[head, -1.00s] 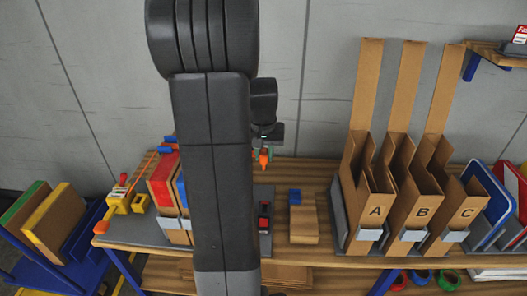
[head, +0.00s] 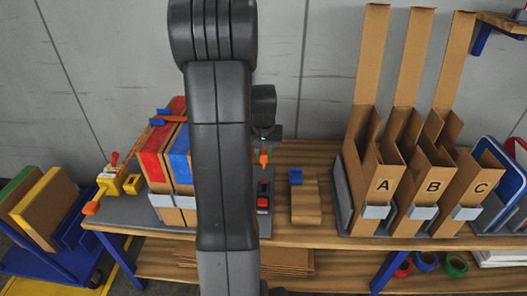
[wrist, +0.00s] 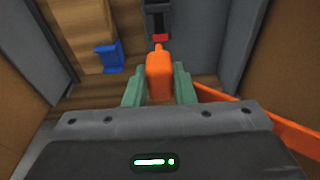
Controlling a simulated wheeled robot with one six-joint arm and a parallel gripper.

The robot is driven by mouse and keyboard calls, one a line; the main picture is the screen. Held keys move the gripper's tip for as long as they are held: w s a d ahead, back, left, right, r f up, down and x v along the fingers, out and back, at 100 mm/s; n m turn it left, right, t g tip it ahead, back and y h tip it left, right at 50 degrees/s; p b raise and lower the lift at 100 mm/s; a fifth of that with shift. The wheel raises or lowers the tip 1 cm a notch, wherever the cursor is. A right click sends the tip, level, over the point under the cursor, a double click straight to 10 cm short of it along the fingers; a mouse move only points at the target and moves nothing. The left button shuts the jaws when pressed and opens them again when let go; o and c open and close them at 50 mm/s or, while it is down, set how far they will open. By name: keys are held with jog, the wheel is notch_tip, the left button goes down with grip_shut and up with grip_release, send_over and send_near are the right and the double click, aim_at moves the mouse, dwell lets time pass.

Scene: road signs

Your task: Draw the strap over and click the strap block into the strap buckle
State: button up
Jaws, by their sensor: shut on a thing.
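My gripper (wrist: 158,88) is shut on the orange strap block (wrist: 159,72), which sits between its green fingertips. The block also shows in the head view (head: 264,158), hanging below my wrist. The orange strap (wrist: 265,122) runs from the block to the lower right in the wrist view. The strap buckle (head: 263,198), black with red parts, stands on the grey base below the block in the head view. It also shows at the top of the wrist view (wrist: 159,22), ahead of the block's tip. Block and buckle look apart. My arm hides part of the strap in the head view.
Boxes with red and blue tops (head: 165,150) stand left of my arm. A yellow ratchet device (head: 112,180) is farther left. A wooden block with a blue part (head: 304,200) lies right of the buckle. Cardboard bins A, B, C (head: 385,190) stand at right.

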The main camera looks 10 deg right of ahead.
notch_tip(320, 180, down, 12)
jog(key=b, duration=0.7)
jog(key=shift+w, duration=0.15)
jog(key=shift+f+b, duration=0.65)
jog(key=shift+f, duration=0.05)
dwell(0.7)
jog(key=o, duration=0.9)
jog(key=shift+r, duration=0.15)
jog(key=r+p, duration=0.1)
jog(key=r, duration=0.3)
jog(key=s+r+p, duration=0.1)
jog(key=r, duration=0.4)
jog(key=s+r, duration=0.1)
jog(key=r, duration=0.3)
jog(key=shift+s+a+r+p, duration=0.1)
jog(key=shift+a+r+p, duration=0.15)
jog(key=shift+p, duration=0.15)
